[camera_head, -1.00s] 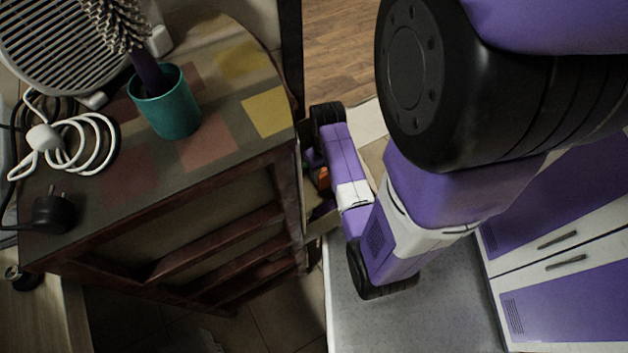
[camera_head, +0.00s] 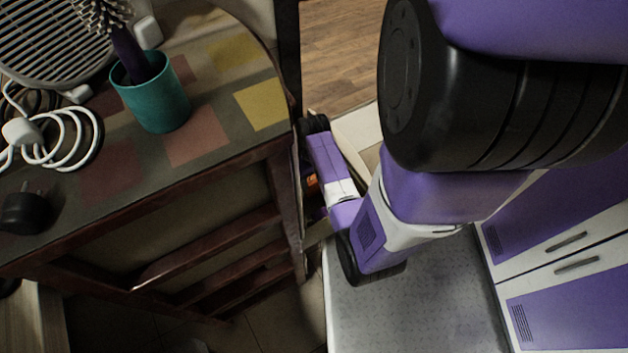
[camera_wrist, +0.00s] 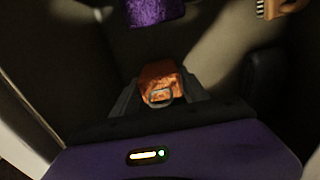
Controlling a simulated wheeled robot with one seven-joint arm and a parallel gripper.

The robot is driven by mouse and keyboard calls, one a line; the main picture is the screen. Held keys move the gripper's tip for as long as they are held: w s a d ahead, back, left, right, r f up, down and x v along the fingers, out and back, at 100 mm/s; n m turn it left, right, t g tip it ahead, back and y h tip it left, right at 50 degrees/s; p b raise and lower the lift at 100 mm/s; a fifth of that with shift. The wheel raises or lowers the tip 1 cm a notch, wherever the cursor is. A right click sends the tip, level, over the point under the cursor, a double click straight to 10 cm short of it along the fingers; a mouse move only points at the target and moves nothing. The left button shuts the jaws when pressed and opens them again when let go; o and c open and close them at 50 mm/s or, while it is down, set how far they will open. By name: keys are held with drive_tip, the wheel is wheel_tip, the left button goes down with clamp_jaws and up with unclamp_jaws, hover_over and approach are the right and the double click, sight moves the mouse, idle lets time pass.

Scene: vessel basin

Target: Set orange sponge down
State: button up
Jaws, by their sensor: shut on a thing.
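The orange sponge (camera_wrist: 158,75) is between the fingers of my gripper (camera_wrist: 158,95) in the wrist view. My gripper is shut on it. In the head view only a small orange patch of the sponge (camera_head: 312,181) shows beside my purple and white arm, behind the edge of the wooden cabinet. The gripper's fingers are mostly hidden there. I cannot tell whether the sponge touches any surface.
A purple item (camera_wrist: 155,12) and a brush-like thing (camera_wrist: 275,8) lie beyond the sponge. A wooden cabinet (camera_head: 225,165) stands close left of my arm, bearing a teal cup (camera_head: 152,100), cables (camera_head: 75,140) and a fan (camera_head: 55,40). Purple-fronted drawers (camera_head: 570,300) are at the right.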

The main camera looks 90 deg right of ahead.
drive_tip(key=o, duration=1.5)
drive_tip(key=shift+f, duration=0.1)
drive_tip(key=shift+c, duration=0.2)
wheel_tip(320, 180, up, 12)
drive_tip(key=p, duration=0.3)
drive_tip(key=shift+p, duration=0.3)
